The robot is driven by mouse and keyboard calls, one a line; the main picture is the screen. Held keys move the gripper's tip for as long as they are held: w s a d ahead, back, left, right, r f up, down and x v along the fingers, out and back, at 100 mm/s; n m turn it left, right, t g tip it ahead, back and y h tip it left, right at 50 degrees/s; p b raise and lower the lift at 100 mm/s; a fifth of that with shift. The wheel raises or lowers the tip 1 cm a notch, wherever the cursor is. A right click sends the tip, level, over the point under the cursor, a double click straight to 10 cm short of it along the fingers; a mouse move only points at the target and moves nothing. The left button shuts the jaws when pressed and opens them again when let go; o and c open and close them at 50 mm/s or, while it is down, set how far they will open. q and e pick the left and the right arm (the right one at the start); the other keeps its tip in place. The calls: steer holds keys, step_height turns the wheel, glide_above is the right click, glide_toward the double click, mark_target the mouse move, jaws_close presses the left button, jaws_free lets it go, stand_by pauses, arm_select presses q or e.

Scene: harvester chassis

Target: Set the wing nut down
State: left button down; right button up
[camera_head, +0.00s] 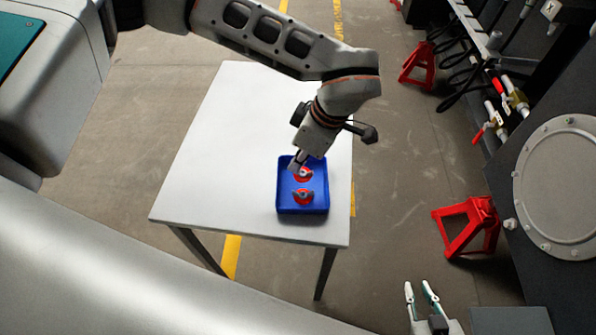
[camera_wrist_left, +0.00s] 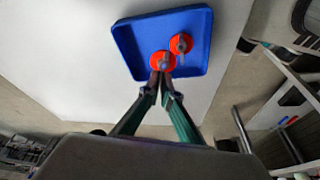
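A blue tray (camera_head: 281,204) holds two red round pieces, each with a grey wing nut on it. The far wing nut (camera_head: 305,173) sits over its red disc, and the near wing nut (camera_head: 303,195) sits on the other. My left gripper (camera_head: 297,167) reaches down into the tray at the far one. In the left wrist view its fingertips (camera_wrist_left: 162,76) are close together on either side of that grey wing nut (camera_wrist_left: 163,64); exact contact is partly hidden. My right gripper (camera_head: 421,289) is open and empty at the bottom right, away from the table.
The tray stands near the front right corner of a white table (camera_head: 225,150), whose left part is bare. Red jack stands (camera_head: 468,227) are on the floor to the right. Dark machinery with a round grey cover (camera_head: 560,188) and hoses fills the right side.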

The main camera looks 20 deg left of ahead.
mark_target(303, 172)
arm_select(q)
step_height(303, 172, down, 4)
steer(key=shift+f, duration=0.15)
stand_by(0.3)
steer(key=c, duration=2.7)
jaws_free()
steer(key=shift+f, duration=0.1)
steer(key=o, duration=0.4)
